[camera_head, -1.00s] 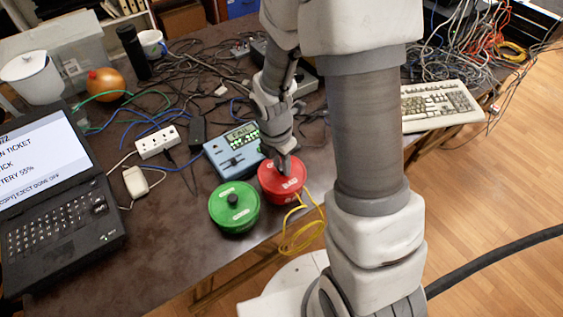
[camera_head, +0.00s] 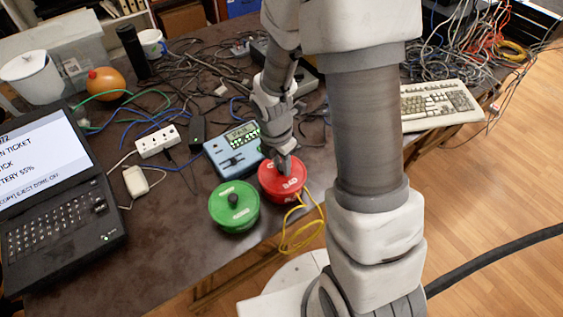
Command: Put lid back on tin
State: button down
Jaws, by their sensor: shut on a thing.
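A red tin (camera_head: 284,192) stands near the front edge of the table with its red lid (camera_head: 290,178) on top. The lid carries white lettering, partly readable as "BAD". My gripper (camera_head: 283,168) points down at the lid's centre and is shut on what looks like its knob, which the fingers hide. Whether the lid sits fully on the tin or slightly above it, I cannot tell. A green tin (camera_head: 234,212) with a green lid and dark knob stands just left of the red one.
A blue tester (camera_head: 230,150) stands close behind the tins. A yellow cable (camera_head: 300,236) hangs over the edge beside the red tin. A laptop (camera_head: 55,205), power strip (camera_head: 158,141) and keyboard (camera_head: 440,102) flank the area. Cables clutter the back.

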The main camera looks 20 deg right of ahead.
dwell(0.3)
jog(key=shift+c, duration=0.4)
grip_release()
jog(key=shift+r+p, duration=3.35)
jog(key=shift+r, duration=0.2)
grip_shut()
